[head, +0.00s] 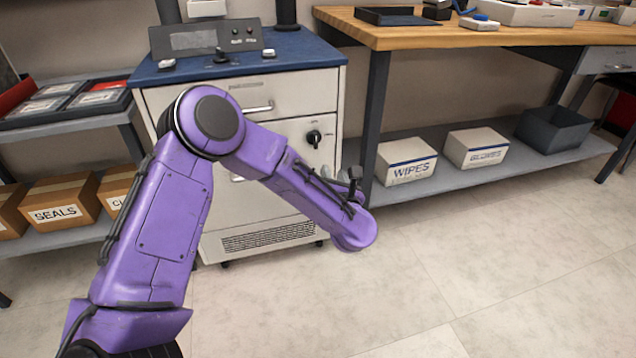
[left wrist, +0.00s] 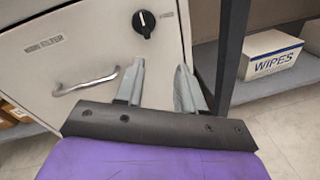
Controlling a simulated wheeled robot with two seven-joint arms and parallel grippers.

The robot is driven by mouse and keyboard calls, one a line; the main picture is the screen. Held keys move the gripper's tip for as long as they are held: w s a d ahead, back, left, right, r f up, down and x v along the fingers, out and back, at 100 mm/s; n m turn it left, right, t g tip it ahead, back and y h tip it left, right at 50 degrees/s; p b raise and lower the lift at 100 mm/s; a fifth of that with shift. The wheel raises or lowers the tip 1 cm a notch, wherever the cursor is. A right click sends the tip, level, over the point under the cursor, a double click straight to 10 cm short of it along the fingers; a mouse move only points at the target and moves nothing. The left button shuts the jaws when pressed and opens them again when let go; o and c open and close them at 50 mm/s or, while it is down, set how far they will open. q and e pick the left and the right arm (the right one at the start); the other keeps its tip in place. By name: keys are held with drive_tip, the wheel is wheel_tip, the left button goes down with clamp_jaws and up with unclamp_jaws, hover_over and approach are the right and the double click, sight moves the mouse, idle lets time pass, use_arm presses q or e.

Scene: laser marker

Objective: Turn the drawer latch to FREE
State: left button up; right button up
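The drawer latch is a black round knob (head: 313,137) on the right side of the white cabinet front. In the left wrist view the knob (left wrist: 143,23) has a white mark near its top. Small lettering sits beside it, too small to read surely. My left gripper (head: 342,174) is in front of the cabinet, below and right of the knob in the head view. In the left wrist view its two grey fingers (left wrist: 160,84) are apart with nothing between them, below the knob and not touching it. My right gripper is out of view.
The cabinet has a drawer handle (head: 257,107) above and a lower handle (left wrist: 85,83) left of the gripper. A dark table leg (head: 375,125) stands close on the right. A WIPES box (head: 406,163) sits on the lower shelf. The floor in front is clear.

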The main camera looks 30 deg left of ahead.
sight(316, 141)
use_arm(q)
drive_tip(key=w+a+n+b, duration=0.1)
drive_tip(key=w+a+n, duration=0.1)
drive_tip(key=a, duration=0.1)
drive_tip(key=w+a+r+n+y+b, duration=0.1)
drive_tip(key=w+a+n+b, duration=0.1)
drive_tip(key=w+a, duration=0.1)
drive_tip(key=w+a+r+n+g+y+b, duration=0.1)
drive_tip(key=w+a+n, duration=0.1)
drive_tip(key=a, duration=0.1)
drive_tip(key=shift+w+a, duration=0.5)
drive_tip(key=shift+a, duration=0.05)
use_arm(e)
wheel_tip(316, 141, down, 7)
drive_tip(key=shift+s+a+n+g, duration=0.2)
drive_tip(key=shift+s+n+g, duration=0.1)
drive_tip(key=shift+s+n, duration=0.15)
use_arm(q)
clamp_jaws()
